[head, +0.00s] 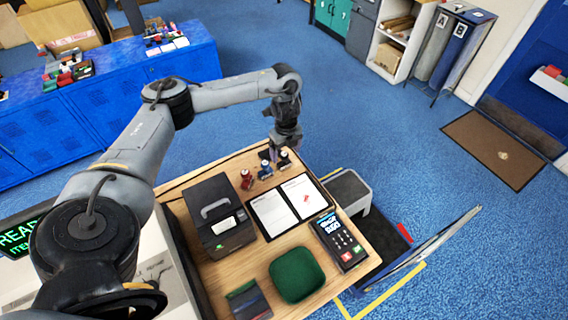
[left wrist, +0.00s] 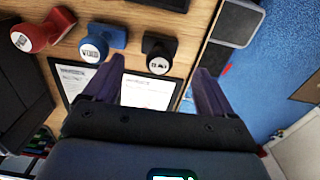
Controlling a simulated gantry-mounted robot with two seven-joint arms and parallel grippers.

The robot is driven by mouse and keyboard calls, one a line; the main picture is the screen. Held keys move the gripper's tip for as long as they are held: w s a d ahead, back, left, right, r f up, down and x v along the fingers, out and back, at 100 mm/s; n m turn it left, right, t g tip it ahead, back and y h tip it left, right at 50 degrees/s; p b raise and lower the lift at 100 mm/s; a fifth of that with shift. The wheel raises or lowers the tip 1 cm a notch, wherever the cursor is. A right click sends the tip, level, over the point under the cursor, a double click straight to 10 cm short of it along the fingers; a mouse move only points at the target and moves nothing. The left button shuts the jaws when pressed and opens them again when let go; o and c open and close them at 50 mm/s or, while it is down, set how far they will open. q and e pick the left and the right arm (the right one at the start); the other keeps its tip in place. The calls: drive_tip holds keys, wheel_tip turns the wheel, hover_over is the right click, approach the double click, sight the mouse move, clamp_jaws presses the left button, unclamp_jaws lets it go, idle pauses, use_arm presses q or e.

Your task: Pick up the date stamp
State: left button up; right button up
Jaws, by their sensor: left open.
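Three stamps stand in a row at the far edge of the wooden table: a red stamp (head: 247,180), a blue stamp (head: 265,170) and a black stamp (head: 284,159). In the left wrist view, the red (left wrist: 42,32), blue (left wrist: 102,42) and black (left wrist: 159,50) stamps show pale labels on their round tops. The labels are too small to read surely, so I cannot tell which is the date stamp. My left gripper (head: 280,151) is open and empty, above and close to the black stamp. In the left wrist view its fingers (left wrist: 154,80) straddle the black stamp's line, apart from it.
An open folder with two white pages (head: 288,205) lies just in front of the stamps. A dark box-shaped machine (head: 217,222), a card terminal (head: 340,242) and a green pad (head: 297,275) take up much of the table. Blue floor lies beyond its edge.

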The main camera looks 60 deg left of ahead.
sight(284, 154)
use_arm(q)
drive_tip(key=shift+f, duration=0.4)
drive_tip(key=f, duration=0.3)
drive_tip(key=shift+s+a+p, duration=0.2)
drive_tip(key=shift+a+p, duration=0.1)
drive_tip(key=shift+p, duration=0.05)
drive_tip(key=shift+w+f, duration=0.1)
drive_tip(key=shift+f, duration=0.6)
drive_tip(key=shift+a, duration=0.1)
drive_tip(key=shift+f, duration=0.1)
drive_tip(key=c, duration=1.1)
